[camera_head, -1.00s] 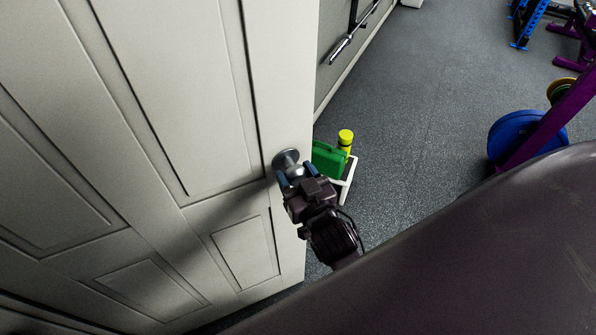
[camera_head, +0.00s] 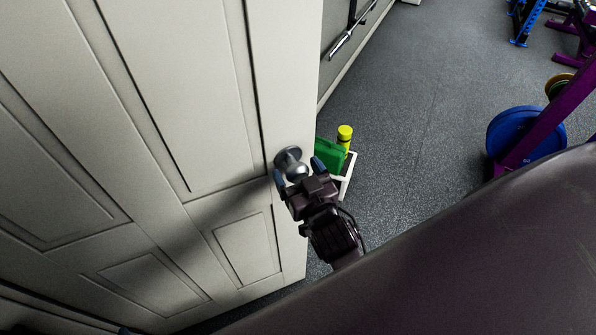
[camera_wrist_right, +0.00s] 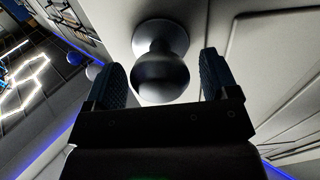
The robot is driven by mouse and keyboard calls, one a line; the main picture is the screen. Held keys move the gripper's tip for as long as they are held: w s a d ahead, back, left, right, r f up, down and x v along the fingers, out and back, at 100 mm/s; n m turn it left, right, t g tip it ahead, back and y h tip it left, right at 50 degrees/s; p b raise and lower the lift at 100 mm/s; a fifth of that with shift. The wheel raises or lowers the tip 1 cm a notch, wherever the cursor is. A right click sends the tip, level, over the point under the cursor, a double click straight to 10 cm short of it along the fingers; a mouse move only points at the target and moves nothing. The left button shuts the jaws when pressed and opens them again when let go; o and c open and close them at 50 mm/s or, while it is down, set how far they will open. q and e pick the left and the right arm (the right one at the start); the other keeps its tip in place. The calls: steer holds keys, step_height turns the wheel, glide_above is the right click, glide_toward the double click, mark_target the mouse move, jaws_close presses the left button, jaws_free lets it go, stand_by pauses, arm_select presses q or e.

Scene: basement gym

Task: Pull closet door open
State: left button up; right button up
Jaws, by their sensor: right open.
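The closet door (camera_head: 180,100) is a pale panelled door that fills the left half of the head view. Its round metal knob (camera_head: 292,163) sits near the door's right edge. My right gripper (camera_head: 298,172) is open at the knob, with one blue finger on each side. In the right wrist view the knob (camera_wrist_right: 161,75) stands between the two spread fingertips (camera_wrist_right: 163,78), with visible gaps to both.
A green case (camera_head: 329,154) and a yellow-capped item (camera_head: 345,136) rest on a low white stand (camera_head: 347,178) behind the door edge. A blue weight plate (camera_head: 522,135) and purple rack (camera_head: 550,120) stand farther right.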

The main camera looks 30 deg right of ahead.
steer(key=shift+s+f, duration=0.1)
steer(key=shift+s, duration=0.45)
steer(key=s, duration=0.6)
steer(key=shift+s+a+b, duration=0.2)
steer(key=shift+b, duration=0.2)
steer(key=shift+c, duration=0.2)
